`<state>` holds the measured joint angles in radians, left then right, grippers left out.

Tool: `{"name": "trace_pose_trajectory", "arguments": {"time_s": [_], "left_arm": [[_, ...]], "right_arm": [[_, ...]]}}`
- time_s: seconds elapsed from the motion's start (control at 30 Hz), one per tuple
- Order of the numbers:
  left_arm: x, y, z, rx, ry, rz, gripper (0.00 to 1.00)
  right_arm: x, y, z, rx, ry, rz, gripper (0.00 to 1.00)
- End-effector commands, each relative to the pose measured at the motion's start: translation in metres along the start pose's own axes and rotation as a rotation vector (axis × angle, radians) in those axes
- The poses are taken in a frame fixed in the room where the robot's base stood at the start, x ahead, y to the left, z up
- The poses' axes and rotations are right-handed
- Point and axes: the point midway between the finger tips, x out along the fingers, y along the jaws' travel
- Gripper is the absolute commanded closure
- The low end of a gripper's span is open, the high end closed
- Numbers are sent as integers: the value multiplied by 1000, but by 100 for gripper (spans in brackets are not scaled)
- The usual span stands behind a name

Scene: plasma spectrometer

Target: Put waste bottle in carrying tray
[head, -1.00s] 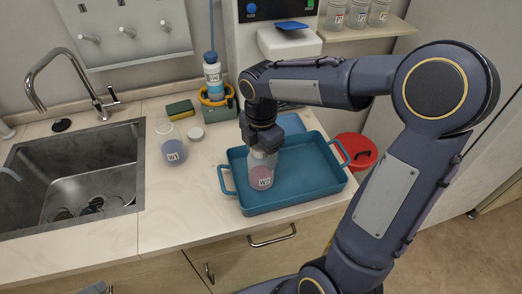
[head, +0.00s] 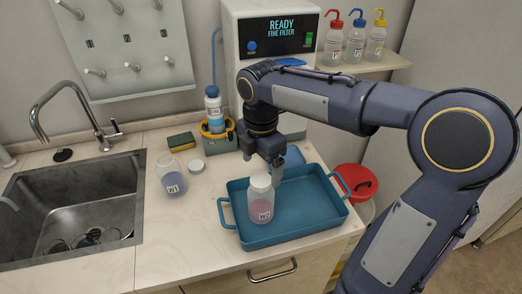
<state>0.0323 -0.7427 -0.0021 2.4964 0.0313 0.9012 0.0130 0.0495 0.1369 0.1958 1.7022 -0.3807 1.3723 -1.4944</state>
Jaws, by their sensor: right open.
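A waste bottle labelled W2 (head: 261,205), clear with pinkish contents and a white cap, stands upright in the left part of the blue carrying tray (head: 290,238). A second bottle labelled W1 (head: 172,178), with bluish-purple contents and an open top, stands on the counter left of the tray. My right gripper (head: 277,172) is above the tray, just behind and above the W2 bottle; it is open and appears apart from it. My left gripper is not in view.
A white cap (head: 196,166) lies on the counter near W1. A green caddy (head: 219,143) with a blue-and-white bottle and a sponge (head: 181,142) stand behind. The sink (head: 75,205) is at left. A red-lidded bin (head: 355,182) is right of the tray.

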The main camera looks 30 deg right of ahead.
Motion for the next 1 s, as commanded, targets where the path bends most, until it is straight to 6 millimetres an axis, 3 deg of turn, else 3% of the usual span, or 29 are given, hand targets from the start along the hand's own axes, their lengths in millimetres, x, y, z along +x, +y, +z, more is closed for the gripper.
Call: {"name": "trace_pose_trajectory", "arguments": {"time_s": [0.2, 0.33, 0.43, 0.57, 0.73, 0.9, 1.0], "left_arm": [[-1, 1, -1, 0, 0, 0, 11], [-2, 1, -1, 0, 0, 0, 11], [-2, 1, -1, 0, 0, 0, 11], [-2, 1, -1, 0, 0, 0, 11], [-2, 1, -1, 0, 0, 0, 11], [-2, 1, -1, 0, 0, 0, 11], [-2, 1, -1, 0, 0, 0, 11]], "right_arm": [[-34, 0, 0, 0, 1, 2, 14], [-43, -4, -1, 24, 5, 8, 14], [-44, -22, -3, 168, 27, 44, 14], [-33, -68, -13, 571, 126, 129, 14], [-3, -124, -37, 1204, 366, 195, 14], [24, -153, -59, 1649, 590, 171, 14], [33, -160, -66, 1774, 659, 148, 14]]}}
